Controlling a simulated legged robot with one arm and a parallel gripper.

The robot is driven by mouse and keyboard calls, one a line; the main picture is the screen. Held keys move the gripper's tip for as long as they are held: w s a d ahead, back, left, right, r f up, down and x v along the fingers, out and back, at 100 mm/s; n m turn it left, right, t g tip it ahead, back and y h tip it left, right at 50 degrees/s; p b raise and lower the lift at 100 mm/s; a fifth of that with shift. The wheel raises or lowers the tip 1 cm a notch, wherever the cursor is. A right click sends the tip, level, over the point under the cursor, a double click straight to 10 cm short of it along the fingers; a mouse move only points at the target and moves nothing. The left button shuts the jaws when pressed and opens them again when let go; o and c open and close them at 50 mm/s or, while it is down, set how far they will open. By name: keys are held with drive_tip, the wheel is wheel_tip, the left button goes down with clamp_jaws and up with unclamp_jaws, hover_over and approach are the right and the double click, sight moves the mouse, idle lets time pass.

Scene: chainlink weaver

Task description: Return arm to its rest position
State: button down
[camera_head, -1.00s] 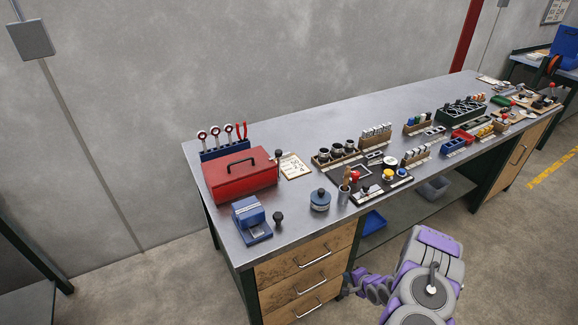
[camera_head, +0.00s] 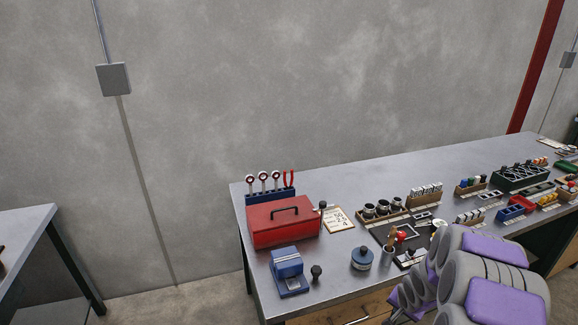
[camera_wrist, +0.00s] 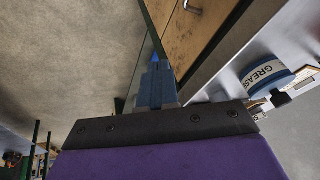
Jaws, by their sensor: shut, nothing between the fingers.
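My arm (camera_head: 485,285), purple and grey, is folded at the lower right in the head view and covers part of the workbench. The fingers of my gripper are not visible there. In the wrist view my gripper (camera_wrist: 156,72) points past the bench's front edge, with its fingers together and nothing held. A tin labelled GREASE (camera_wrist: 266,77) stands on the bench to the right of the fingers, apart from them. A wooden drawer front (camera_wrist: 190,40) is beyond the fingertips.
The workbench (camera_head: 345,287) carries a red toolbox (camera_head: 283,224), a blue vise-like block (camera_head: 288,268), a grease tin (camera_head: 362,257), a card (camera_head: 339,220) and several small part racks. Another table (camera_head: 25,229) stands at the left, with bare floor between it and the bench.

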drive_tip(key=s+a+r+n+g, duration=0.2)
drive_tip(key=s+a+r, duration=0.3)
drive_tip(key=s+r, duration=0.35)
drive_tip(key=s+a+r+n+g, duration=0.1)
drive_tip(key=s+a+r+n, duration=0.1)
drive_tip(key=s+a+r, duration=0.5)
drive_tip(key=s+a+r+n+g, duration=0.1)
drive_tip(key=s+a+r, duration=0.3)
drive_tip(key=s, duration=0.7)
drive_tip(key=s+a+r+n+g+y, duration=0.1)
drive_tip(key=s+r, duration=0.4)
drive_tip(key=s, duration=0.6)
drive_tip(key=a+n+g, duration=0.1)
drive_tip(key=a+n, duration=0.1)
drive_tip(key=shift+a+r, duration=0.15)
drive_tip(key=shift+a, duration=0.25)
